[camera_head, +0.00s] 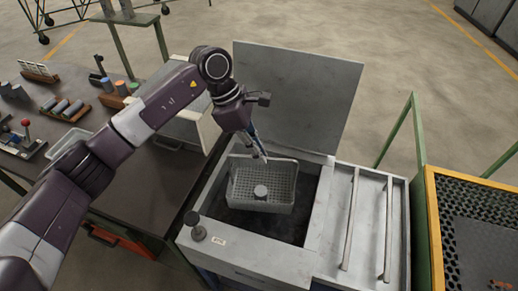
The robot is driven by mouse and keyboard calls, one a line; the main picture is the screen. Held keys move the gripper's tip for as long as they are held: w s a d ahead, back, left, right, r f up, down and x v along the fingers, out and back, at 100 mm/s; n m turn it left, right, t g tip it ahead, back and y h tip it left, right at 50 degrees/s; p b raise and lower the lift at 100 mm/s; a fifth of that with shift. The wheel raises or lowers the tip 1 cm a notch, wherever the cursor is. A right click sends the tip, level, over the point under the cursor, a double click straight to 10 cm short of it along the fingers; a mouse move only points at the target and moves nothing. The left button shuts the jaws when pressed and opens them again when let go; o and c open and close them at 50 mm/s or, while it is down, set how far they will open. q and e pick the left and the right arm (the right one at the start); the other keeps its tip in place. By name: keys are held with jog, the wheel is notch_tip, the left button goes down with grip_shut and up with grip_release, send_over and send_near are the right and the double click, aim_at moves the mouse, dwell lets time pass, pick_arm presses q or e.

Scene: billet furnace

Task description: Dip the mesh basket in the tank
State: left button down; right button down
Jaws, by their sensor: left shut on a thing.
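The grey mesh basket (260,186) hangs at the mouth of the tank (318,205), within its open top. A small round grey part sits in the basket. My left gripper (260,152) is shut on the basket at its far rim; the grip itself is small in the picture. The tank is a grey metal box with a dark inside, and its lid (300,92) stands open behind it. I cannot tell how deep the basket's bottom is in the tank. My right gripper is not in view.
A dark workbench (150,185) with cylinders, a small rack and a tray stands at the left. Two long bars (388,228) lie on the grey top right of the tank opening. A yellow-framed grating (480,215) stands at the far right.

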pick_arm(q)
notch_tip(320, 180, down, 13)
jog(key=b, duration=1.1)
jog(key=shift+d+f+b, duration=0.1)
jog(key=shift+f+b, duration=0.05)
jog(key=shift+b, duration=0.2)
jog(key=shift+f+b, duration=2.6)
jog(key=shift+f, duration=0.4)
jog(key=shift+r, duration=0.1)
